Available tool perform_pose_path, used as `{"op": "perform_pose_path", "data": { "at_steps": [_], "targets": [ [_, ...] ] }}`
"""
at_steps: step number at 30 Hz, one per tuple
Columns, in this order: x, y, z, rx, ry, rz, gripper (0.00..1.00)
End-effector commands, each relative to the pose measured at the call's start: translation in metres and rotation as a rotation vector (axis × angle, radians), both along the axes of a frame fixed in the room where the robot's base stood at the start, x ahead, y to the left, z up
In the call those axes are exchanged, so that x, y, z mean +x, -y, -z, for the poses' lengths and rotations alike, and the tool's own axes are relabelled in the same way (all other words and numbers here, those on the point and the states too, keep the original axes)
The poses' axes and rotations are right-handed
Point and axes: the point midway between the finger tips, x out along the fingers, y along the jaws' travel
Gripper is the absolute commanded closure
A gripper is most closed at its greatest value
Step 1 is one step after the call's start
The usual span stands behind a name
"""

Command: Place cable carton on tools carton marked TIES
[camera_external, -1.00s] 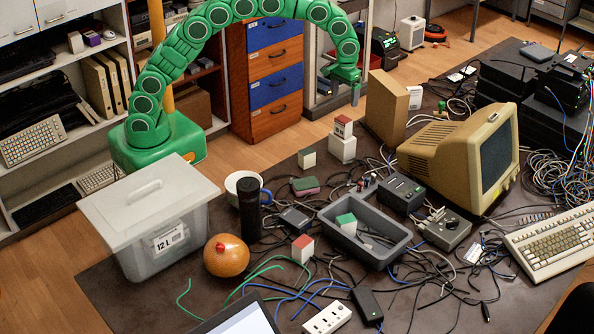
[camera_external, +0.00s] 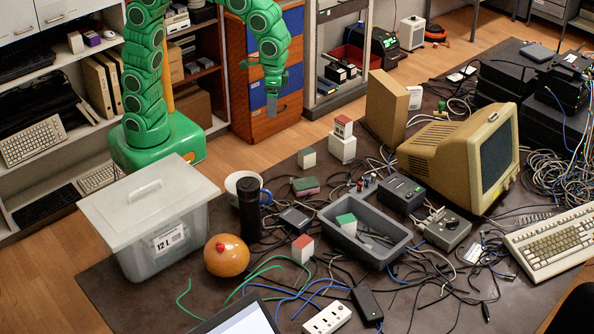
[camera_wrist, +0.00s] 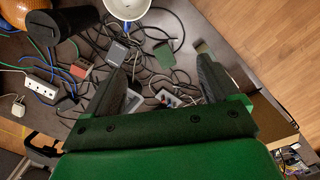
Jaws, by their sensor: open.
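Several small white cartons with coloured tops stand on the dark table; their lettering is too small to read, so I cannot tell which is the cable carton or which is marked TIES. One red-topped carton (camera_external: 343,127) sits on a plain white block (camera_external: 342,148). Another red-topped carton (camera_external: 302,249) stands near the front cables and shows in the wrist view (camera_wrist: 83,71). A green-topped carton (camera_external: 307,158) stands near the back edge. Another green-topped carton (camera_external: 346,224) is in the grey tray. My gripper (camera_external: 271,103) is open, empty and raised beyond the table's back edge.
The grey tray (camera_external: 327,213) also holds tools. A beige monitor (camera_external: 440,155) is at right. Loose cables cover much of the table.

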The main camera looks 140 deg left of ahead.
Motion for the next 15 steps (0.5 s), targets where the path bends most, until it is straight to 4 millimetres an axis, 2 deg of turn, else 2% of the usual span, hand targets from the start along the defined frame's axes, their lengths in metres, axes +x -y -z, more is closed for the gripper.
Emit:
{"op": "perform_pose_path", "data": {
  "at_steps": [1,6,15],
  "targets": [
    [-0.007,0.017,-0.003,-0.003,-0.004,0.039,0.12],
    [-0.035,0.065,-0.010,-0.010,-0.014,0.165,0.12],
    [-0.094,0.138,-0.015,-0.021,-0.032,0.386,0.12]
  ]
}}
